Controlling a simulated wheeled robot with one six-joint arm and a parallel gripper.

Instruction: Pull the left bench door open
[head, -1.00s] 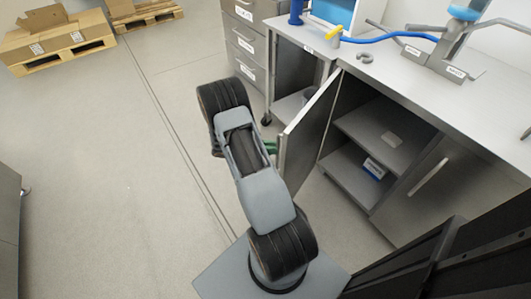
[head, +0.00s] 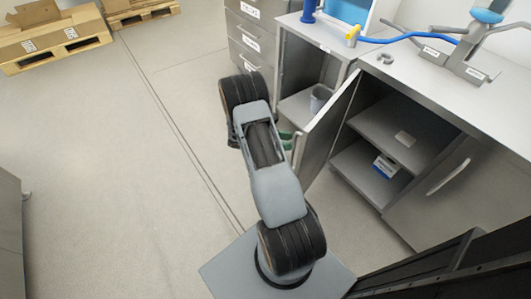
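The left bench door (head: 328,128) is a grey metal panel. It stands swung well out from the bench (head: 455,95), and the shelves behind it show. Its free edge points toward my arm. My gripper (head: 287,141) is mostly hidden behind my own arm. Only a small green part shows, close to the door's outer edge. I cannot tell whether it touches the door or whether its fingers are open or shut. The door's handle is not visible.
The right bench door (head: 450,185) is closed, with a bar handle. A blue and white box (head: 385,166) lies on the lower shelf. A grey bin (head: 320,98) stands in the cabinet to the left. Pallets with cartons (head: 55,40) stand far left. The floor at left is clear.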

